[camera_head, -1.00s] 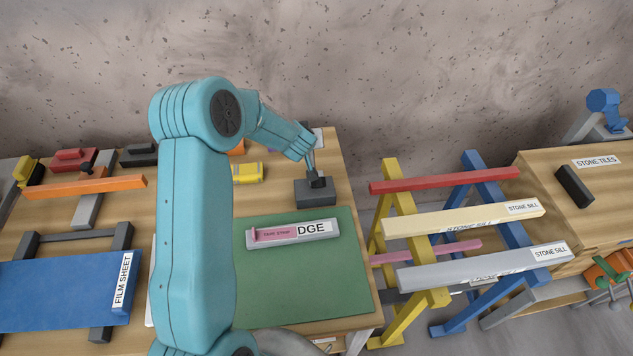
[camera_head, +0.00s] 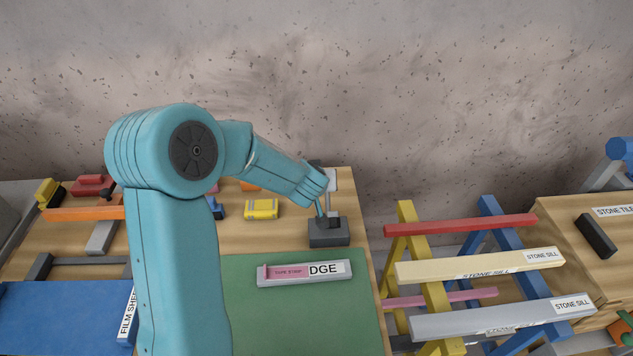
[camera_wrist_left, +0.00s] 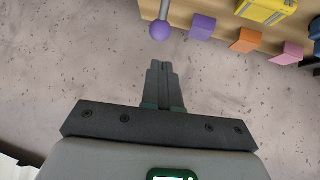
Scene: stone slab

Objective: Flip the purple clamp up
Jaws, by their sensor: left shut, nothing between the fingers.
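A purple ball knob (camera_wrist_left: 159,30) on a short stem, which I take for the purple clamp's handle, shows at the top of the left wrist view. It hangs out past the edge of the wooden table. My left gripper (camera_wrist_left: 163,66) is shut and empty. Its fingertips lie just below the knob in that view, with a small gap in the picture. A purple block (camera_wrist_left: 201,27) sits on the table edge to the right of the knob. In the head view, my left arm hides the knob, and the fingers cannot be made out clearly.
A dark grey block (camera_head: 328,234) with a lever stands near my left wrist. The yellow case (camera_head: 262,209) and orange block (camera_head: 249,187) are close by. The green mat (camera_head: 300,315) carries a labelled grey bar (camera_head: 335,270). Trestles with a red bar (camera_head: 460,225) stand at right.

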